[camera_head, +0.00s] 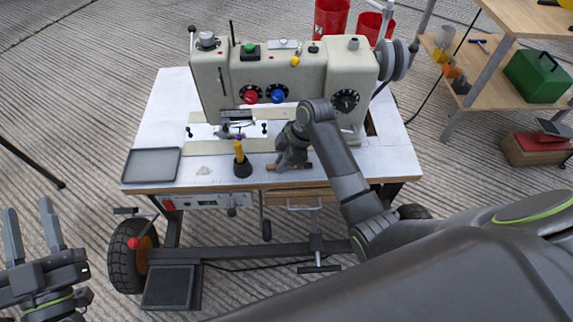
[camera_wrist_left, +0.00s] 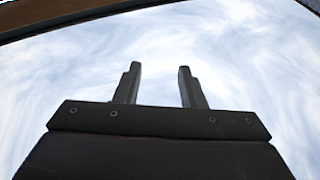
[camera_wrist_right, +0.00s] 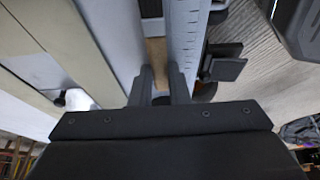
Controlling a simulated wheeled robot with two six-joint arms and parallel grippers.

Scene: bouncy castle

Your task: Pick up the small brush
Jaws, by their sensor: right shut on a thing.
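The small brush (camera_head: 307,166), a short thin tan piece, lies level at the front of the white sewing table (camera_head: 222,172). My right gripper (camera_head: 289,164) points down over it and is shut on it; the fingers hide its middle. In the right wrist view a tan strip (camera_wrist_right: 156,50) shows just beyond the close-set fingers (camera_wrist_right: 161,75). I cannot tell whether the brush touches the tabletop. My left gripper (camera_head: 28,208) is open and empty at the lower left, away from the table. Its spread fingers (camera_wrist_left: 158,70) show against sky in the left wrist view.
A large cream sewing machine (camera_head: 290,75) stands behind the brush. A dark pot with a yellow-topped tool (camera_head: 242,165) is left of my right gripper. A grey tray (camera_head: 152,165) lies at the table's left. A wooden shelf (camera_head: 500,75) with a green box (camera_head: 537,77) stands right.

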